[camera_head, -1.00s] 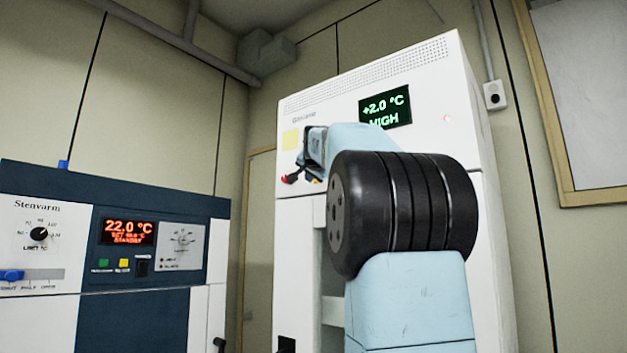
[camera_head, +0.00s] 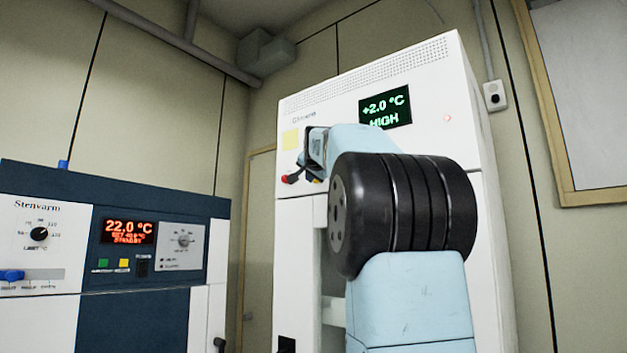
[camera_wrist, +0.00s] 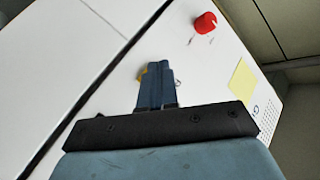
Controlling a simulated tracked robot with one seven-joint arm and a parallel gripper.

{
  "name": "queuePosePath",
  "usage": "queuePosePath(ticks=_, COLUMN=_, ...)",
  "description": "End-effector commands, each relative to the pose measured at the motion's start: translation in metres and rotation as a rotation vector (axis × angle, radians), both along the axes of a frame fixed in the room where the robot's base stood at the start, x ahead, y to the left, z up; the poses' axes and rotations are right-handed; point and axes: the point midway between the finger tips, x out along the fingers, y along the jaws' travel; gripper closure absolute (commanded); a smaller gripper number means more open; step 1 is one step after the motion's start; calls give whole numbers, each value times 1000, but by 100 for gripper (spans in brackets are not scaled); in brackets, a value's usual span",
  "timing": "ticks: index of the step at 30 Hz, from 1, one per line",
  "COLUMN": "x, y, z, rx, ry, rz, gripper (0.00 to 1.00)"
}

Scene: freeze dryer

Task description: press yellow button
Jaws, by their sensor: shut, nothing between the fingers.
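My gripper (camera_wrist: 157,70) is shut and empty, its fingertips close to the white front of the tall cabinet. A small yellow piece, seemingly the yellow button (camera_wrist: 141,75), peeks out at the left side of the fingertips in the wrist view. The fingers hide most of it, and I cannot tell whether they touch it. In the head view my arm covers most of that area. Another yellow button (camera_head: 124,263) sits on the dark panel of the left machine, beside a green one (camera_head: 103,264).
A red knob (camera_wrist: 205,22) stands out from the cabinet front near my gripper. A flat yellow note (camera_wrist: 242,83) is beside it. The cabinet display (camera_head: 385,106) reads +2.0 °C HIGH. The left machine (camera_head: 150,212) stands apart from my arm.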

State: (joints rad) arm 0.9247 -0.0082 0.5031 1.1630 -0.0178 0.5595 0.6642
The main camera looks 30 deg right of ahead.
Motion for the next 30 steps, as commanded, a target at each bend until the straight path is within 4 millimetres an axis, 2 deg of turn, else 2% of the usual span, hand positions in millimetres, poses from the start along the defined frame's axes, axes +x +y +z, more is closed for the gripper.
queuePosePath(ticks=30, x=5, y=-9, z=1, rx=0, ry=0, rz=-1, gripper=100)
